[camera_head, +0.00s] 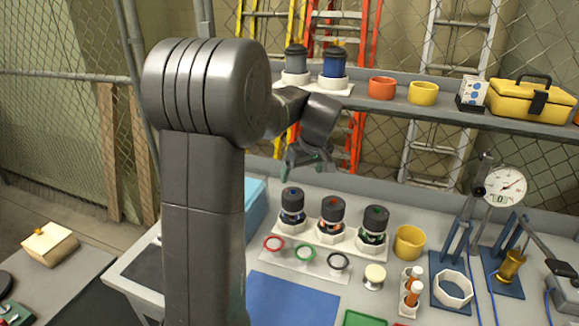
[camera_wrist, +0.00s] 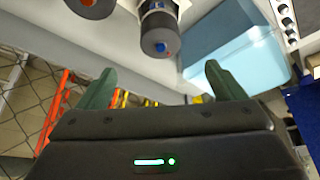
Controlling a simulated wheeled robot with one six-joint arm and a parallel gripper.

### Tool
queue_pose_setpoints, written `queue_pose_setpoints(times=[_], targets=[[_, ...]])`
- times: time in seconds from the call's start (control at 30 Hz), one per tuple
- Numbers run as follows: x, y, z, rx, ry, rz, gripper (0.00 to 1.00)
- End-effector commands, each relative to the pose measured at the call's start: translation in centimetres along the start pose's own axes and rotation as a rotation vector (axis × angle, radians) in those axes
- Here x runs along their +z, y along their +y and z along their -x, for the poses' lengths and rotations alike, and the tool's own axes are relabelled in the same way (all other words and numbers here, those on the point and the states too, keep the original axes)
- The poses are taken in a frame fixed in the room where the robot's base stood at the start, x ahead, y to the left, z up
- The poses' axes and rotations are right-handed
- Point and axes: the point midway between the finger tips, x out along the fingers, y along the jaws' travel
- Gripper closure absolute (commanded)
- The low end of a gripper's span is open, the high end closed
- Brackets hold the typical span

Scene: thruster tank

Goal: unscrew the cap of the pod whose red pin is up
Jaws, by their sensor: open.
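Three pods with dark caps stand in a row on a white holder (camera_head: 318,245) on the bench: a left pod with a blue cap mark (camera_head: 292,206), a middle one with an orange mark (camera_head: 332,218) and a right one with a green mark (camera_head: 374,224). My gripper (camera_head: 305,168) is open and empty, above and behind the left pod. In the wrist view, the blue-marked cap (camera_wrist: 160,40) lies ahead of the open fingers (camera_wrist: 160,70), apart from them. A small red spot shows beside its blue mark; I cannot tell whether it is a raised pin.
A yellow cup (camera_head: 409,242) and a dial gauge (camera_head: 503,186) stand to the right. A shelf (camera_head: 440,112) with two more capped pods (camera_head: 335,65) runs behind. A light-blue box (camera_wrist: 235,50) is beside the left pod.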

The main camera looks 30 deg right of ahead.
Motion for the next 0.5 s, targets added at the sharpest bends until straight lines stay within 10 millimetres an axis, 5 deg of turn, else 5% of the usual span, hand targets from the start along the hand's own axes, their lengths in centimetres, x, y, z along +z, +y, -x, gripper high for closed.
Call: queue_pose_setpoints(times=[0.5], targets=[[-0.1,-0.1,-8.9,-0.005,-0.004,0.003,0.1]])
